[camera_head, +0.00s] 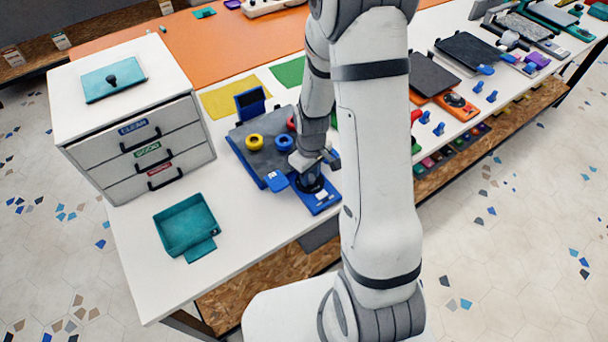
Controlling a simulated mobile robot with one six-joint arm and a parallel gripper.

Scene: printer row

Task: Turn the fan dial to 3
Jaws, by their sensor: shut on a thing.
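The fan dial is hidden under my gripper, on the blue control panel (325,201) at the front right of a blue printer. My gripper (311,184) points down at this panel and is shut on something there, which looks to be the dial. The fingertips are small and partly dark, so the dial's pointer and its number marks cannot be read. The printer's dark bed (246,138) carries a yellow ring (255,142), a blue ring (284,143) and a red ring, partly hidden by my arm.
A blue tab (277,181) sticks out beside my gripper. A white drawer cabinet (135,130) stands at the left, with a teal tray (184,226) in front. More printers, one with an orange panel (457,106), line the table at right.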

